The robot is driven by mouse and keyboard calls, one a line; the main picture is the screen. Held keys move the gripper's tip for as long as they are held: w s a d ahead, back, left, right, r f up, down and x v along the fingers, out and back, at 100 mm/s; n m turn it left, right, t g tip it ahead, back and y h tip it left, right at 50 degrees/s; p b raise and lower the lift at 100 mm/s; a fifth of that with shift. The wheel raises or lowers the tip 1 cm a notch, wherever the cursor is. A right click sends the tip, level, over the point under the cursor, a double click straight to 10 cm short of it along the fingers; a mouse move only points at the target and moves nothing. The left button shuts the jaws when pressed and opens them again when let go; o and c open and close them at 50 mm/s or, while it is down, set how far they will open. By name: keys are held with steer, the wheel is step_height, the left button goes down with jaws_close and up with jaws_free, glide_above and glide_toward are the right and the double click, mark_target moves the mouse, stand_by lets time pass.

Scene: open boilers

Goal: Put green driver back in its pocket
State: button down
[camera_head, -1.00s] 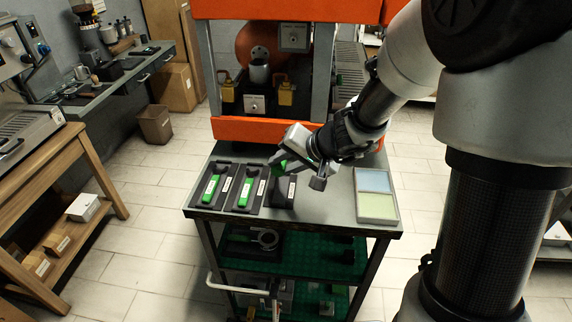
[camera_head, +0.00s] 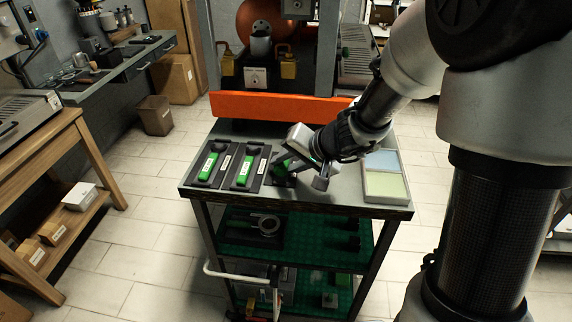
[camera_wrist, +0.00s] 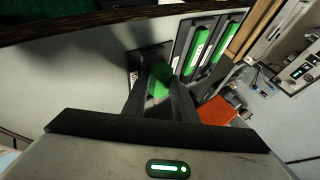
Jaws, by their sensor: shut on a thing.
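My gripper (camera_head: 284,169) is shut on a green driver (camera_head: 278,166) over the right part of the black holders on the cart top. The held driver also shows between the dark fingers in the wrist view (camera_wrist: 159,80). The third black pocket (camera_head: 283,182) lies right under the gripper and is partly hidden by it. I cannot tell whether the driver touches it. Two other green drivers lie in the left pocket (camera_head: 200,181) and the middle pocket (camera_head: 241,185). Those two also show at the upper right in the wrist view.
A tray with blue and green panels (camera_head: 385,195) sits on the cart's right side. An orange bar (camera_head: 270,106) of the boiler machine stands behind the cart top (camera_head: 330,192). A wooden bench (camera_head: 50,145) is at the left. Lower green shelves (camera_head: 320,254) hold several parts.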

steer(key=c, duration=1.4)
jaws_free()
steer(key=shift+c, duration=0.2)
steer(key=shift+o, duration=0.4)
steer(key=shift+f, duration=0.15)
steer(key=shift+s+d+f, duration=0.15)
steer(key=shift+d+f, duration=0.05)
steer(key=shift+d, duration=0.1)
steer(key=shift+a+r+p, duration=0.15)
steer(key=shift+r+p, duration=1)
steer(key=shift+r, duration=0.8)
steer(key=shift+a+r+p, duration=0.15)
steer(key=shift+r+p, duration=1)
steer(key=shift+r, duration=0.75)
